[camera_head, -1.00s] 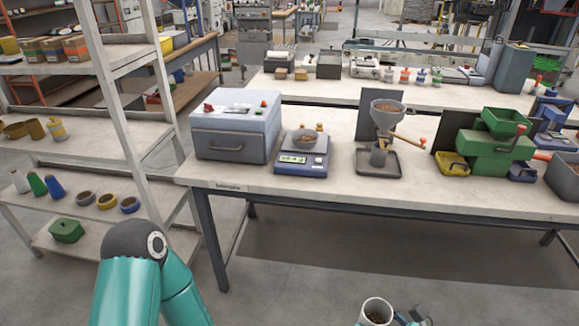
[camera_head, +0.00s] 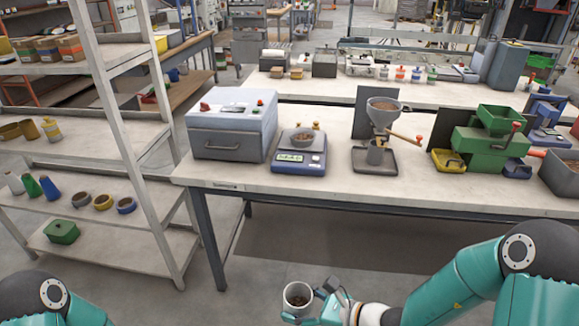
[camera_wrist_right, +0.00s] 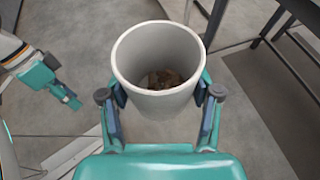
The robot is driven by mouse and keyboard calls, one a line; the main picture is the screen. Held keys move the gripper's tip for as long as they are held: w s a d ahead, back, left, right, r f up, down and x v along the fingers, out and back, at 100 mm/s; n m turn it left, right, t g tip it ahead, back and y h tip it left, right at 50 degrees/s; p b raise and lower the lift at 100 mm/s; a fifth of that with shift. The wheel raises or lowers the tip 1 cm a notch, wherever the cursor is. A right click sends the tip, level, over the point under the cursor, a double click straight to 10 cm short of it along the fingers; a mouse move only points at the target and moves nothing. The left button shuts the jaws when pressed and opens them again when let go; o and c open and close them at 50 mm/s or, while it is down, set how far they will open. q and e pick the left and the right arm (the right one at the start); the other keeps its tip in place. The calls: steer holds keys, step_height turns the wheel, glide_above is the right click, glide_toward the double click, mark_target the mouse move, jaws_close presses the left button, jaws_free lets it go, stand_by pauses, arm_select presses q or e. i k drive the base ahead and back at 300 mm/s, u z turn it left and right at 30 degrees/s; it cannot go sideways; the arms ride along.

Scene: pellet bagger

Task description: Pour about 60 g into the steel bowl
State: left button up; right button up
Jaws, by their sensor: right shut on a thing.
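The scale's display is too small to read. My right gripper (camera_head: 312,303) is shut on a white cup (camera_head: 298,291), low in front of the bench and well apart from the bowl. In the right wrist view the cup (camera_wrist_right: 157,60) is between the two fingers, with some brown pellets at its bottom. A teal gripper that looks like my left one (camera_wrist_right: 55,82) shows at the left there; its fingers are unclear.
A grey box with a drawer (camera_head: 233,128) stands left of the scale. A hopper (camera_head: 383,112) on a stand and a green machine (camera_head: 492,142) stand to its right. A shelf rack (camera_head: 120,130) is at the left. The floor before the bench is open.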

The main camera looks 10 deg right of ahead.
mark_target(294, 132)
steer(key=z, duration=0.05)
steer(key=i, duration=0.95)
steer(key=u, duration=0.05)
